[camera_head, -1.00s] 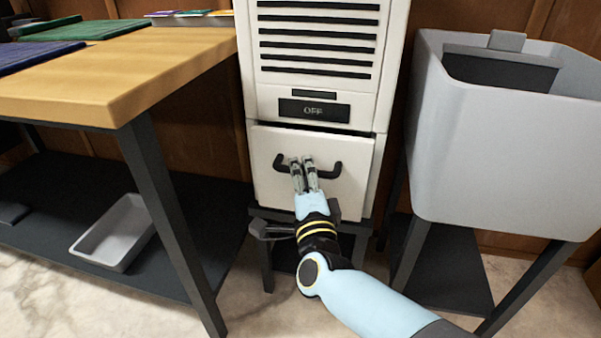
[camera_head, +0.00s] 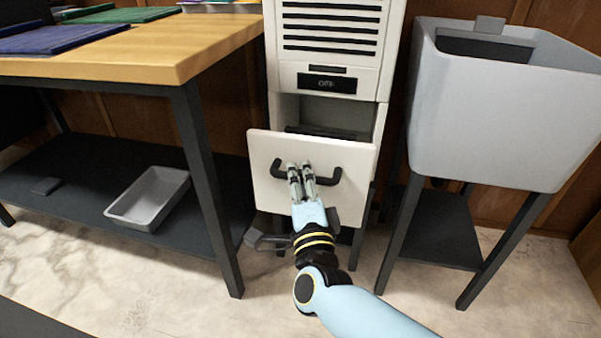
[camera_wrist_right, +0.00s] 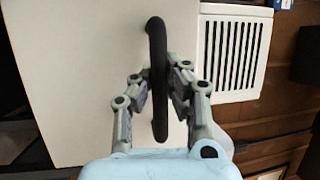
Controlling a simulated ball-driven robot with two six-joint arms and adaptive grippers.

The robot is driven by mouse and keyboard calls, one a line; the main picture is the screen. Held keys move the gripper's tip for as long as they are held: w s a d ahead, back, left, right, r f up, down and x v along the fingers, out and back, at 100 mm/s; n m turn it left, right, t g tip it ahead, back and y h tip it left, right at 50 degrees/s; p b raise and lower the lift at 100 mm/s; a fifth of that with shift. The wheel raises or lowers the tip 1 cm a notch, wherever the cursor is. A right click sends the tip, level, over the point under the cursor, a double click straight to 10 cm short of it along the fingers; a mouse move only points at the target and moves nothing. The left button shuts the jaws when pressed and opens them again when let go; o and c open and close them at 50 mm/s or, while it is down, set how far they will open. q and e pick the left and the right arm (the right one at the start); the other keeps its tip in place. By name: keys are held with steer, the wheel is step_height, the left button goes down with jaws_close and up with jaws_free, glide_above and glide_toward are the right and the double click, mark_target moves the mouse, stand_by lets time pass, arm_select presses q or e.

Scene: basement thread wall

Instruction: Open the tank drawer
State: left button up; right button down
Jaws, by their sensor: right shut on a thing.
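The tank drawer (camera_head: 350,160) is the white lower front of a white dehumidifier-like unit (camera_head: 390,60). It stands pulled out toward me, with a dark opening visible behind its top edge. Its black bar handle (camera_head: 276,169) runs across the front. My right gripper (camera_head: 300,172) is shut on the middle of the handle. In the right wrist view the two fingers (camera_wrist_right: 160,85) lie on either side of the black handle (camera_wrist_right: 157,45), with the white drawer front (camera_wrist_right: 80,70) behind. My left gripper is not in view.
A wooden-topped table (camera_head: 150,50) with dark legs stands at left, a grey tray (camera_head: 148,222) on its lower shelf. A grey sink (camera_head: 490,120) on a dark stand is at right. An OFF panel (camera_head: 326,83) sits above the drawer.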

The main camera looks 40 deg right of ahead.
steer(key=shift+s+f, duration=0.1)
steer(key=shift+f, duration=0.1)
steer(key=c, duration=1.3)
jaws_free()
steer(key=shift+c, duration=0.2)
steer(key=shift+o, duration=0.3)
steer(key=shift+r, duration=0.1)
